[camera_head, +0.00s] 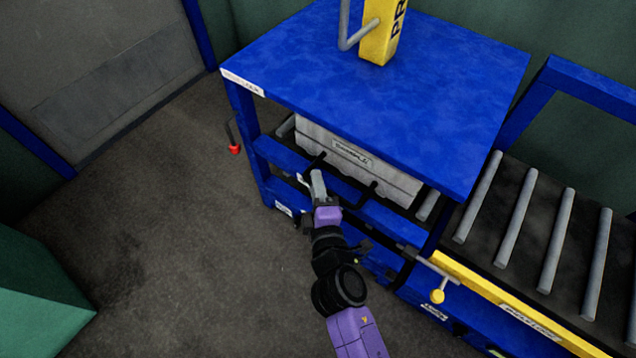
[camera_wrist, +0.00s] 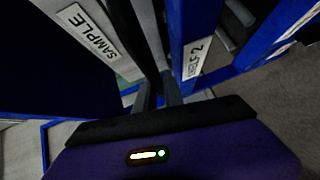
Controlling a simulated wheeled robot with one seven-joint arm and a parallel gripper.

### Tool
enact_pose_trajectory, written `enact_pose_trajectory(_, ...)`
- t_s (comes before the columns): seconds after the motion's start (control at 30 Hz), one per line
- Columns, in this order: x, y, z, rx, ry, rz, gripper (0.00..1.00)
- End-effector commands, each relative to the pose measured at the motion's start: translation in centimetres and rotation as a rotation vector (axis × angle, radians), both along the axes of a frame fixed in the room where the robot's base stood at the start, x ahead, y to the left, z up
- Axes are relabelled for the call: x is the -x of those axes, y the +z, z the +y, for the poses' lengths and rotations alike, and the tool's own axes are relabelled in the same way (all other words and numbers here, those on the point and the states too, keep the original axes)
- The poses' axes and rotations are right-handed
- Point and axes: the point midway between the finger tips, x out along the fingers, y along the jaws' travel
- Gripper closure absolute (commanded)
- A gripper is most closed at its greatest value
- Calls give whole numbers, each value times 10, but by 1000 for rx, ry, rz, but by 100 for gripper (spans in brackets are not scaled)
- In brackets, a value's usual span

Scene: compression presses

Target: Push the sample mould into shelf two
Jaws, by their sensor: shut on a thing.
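The sample mould (camera_head: 348,160) is a grey box with a label and black handles at its front. It sits inside the blue press frame under the blue top, on the shelf's rollers. In the wrist view its "SAMPLE" label (camera_wrist: 88,32) shows at the upper left. My gripper (camera_head: 318,184) is at the mould's left handle, shut on it; the exact contact is partly hidden by the fingers. It also shows in the wrist view (camera_wrist: 158,92). A white shelf label ending in 2 (camera_wrist: 195,57) is on a blue beam beside the fingers.
The blue table top (camera_head: 390,80) covers the shelf and carries a yellow post (camera_head: 382,32). A roller conveyor (camera_head: 550,235) with a yellow edge and a yellow-knobbed lever (camera_head: 438,295) stands at the right. A red-ended lever (camera_head: 235,149) sticks out at the left.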

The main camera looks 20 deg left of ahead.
Motion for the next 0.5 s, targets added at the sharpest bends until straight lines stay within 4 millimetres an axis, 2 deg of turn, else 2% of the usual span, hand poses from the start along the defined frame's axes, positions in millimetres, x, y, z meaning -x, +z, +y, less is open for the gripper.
enact_pose_trajectory(0.03, 5, 1, 8, -4, 18, -2, 100)
enact_pose_trajectory(0.33, 5, 1, 8, -4, 18, -2, 100)
enact_pose_trajectory(0.37, 5, 1, 8, -4, 18, -2, 81)
enact_pose_trajectory(0.4, 5, 1, 8, -4, 18, -2, 78)
enact_pose_trajectory(0.5, 4, 1, 6, -3, 14, -1, 78)
